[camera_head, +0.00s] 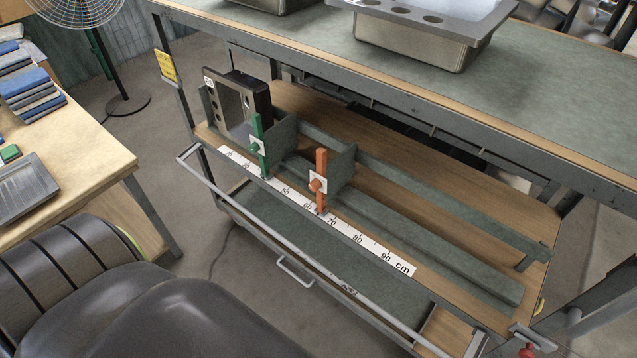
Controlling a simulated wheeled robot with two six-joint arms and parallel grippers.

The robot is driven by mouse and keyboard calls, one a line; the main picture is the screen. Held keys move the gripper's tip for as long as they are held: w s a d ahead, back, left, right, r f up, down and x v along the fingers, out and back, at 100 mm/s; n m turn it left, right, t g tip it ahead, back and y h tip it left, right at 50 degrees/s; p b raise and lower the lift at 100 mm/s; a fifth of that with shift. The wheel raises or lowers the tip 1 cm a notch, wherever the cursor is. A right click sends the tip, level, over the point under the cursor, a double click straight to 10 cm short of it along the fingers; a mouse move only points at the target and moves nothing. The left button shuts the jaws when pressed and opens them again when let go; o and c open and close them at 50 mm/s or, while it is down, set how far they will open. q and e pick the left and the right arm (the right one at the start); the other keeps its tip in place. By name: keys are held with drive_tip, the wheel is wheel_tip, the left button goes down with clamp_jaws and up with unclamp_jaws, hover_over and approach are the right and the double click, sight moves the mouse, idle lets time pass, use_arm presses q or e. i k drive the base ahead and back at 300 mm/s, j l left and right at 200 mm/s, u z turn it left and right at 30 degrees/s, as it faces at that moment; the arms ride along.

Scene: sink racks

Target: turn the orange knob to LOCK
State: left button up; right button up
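The orange knob (316,186) sits on a small white plate on the front of an orange upright pointer (321,163). The pointer is fixed to a grey-green sliding divider (341,168) on the rack's lower shelf. Its foot meets the white cm ruler (372,246) between 60 and 70. The lettering on the knob's plate is too small to read, so I cannot tell the knob's setting. Neither of my grippers is in view, and nothing touches the knob.
A green pointer and knob (257,146) stand to the left, beside a black-framed box (236,101). A grey front rail (243,220) runs below the ruler. The upper shelf (300,40) overhangs behind, with metal sinks (405,40). A dark padded shape (150,310) fills the lower left.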

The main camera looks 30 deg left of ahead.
sight(316, 184)
drive_tip(key=u, duration=1.15)
